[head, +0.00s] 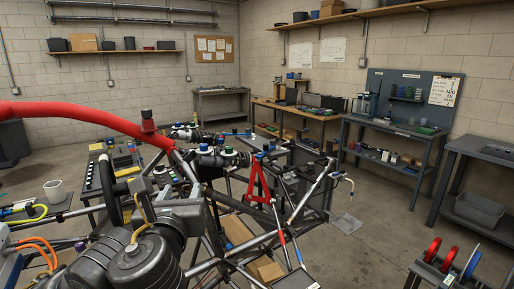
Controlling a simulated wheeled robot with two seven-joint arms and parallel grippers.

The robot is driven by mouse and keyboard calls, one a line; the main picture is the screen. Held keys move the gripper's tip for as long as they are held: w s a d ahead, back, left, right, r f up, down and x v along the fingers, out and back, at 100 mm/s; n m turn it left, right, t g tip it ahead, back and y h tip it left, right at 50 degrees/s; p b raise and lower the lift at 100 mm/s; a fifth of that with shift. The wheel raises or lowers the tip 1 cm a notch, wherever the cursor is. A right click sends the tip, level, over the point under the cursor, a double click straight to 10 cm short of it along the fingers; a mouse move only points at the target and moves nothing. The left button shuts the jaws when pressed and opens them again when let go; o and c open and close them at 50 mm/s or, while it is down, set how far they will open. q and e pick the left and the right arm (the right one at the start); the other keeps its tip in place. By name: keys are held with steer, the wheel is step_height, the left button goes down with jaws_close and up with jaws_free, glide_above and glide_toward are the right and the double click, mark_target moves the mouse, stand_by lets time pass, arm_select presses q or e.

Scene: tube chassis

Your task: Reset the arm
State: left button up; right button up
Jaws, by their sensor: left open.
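My left gripper (152,188) is in the head view at left of centre, above the dark grey rounded links of my left arm. It is open, and I see nothing held between its fingers. The tube chassis (257,240) stands in front of me, with bare metal tubes. A thick red tube (75,113) crosses the upper left, and a red A-shaped bracket (258,182) stands near the middle. The gripper is close to the chassis tubes in the picture; whether it touches them I cannot tell. My right gripper is not in view.
A dark workbench (405,130) with a pegboard stands at the right, and a long wooden bench (300,112) runs along the back wall. Red and blue spools (452,262) stand at the lower right. Concrete floor (385,215) is open between chassis and benches.

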arm_select(q)
steer(key=s+a+f+n+g+h, duration=0.1)
steer(key=s+f+n+g, duration=0.15)
steer(key=f+n, duration=0.55)
steer(key=s+f+n+g+h, duration=0.1)
steer(key=s+f+n+g, duration=0.15)
steer(key=f, duration=0.85)
steer(key=s+a+f+n+g+h, duration=0.15)
steer(key=f+n+g, duration=0.35)
steer(key=f, duration=0.5)
steer(key=s+a+f+n+g+y, duration=0.15)
steer(key=s+a+f+n, duration=0.25)
steer(key=s+f+n, duration=0.5)
steer(key=s+a+f+n+g, duration=0.3)
steer(key=s+f+n, duration=0.5)
steer(key=s, duration=0.3)
step_height(320, 180, down, 26)
steer(key=s+g, duration=0.1)
steer(key=s, duration=0.1)
steer(key=s+a+f+g, duration=0.1)
steer(key=s+a+f, duration=0.2)
steer(key=s+f, duration=1.2)
steer(key=shift+s+f, duration=0.25)
steer(key=shift+s, duration=0.25)
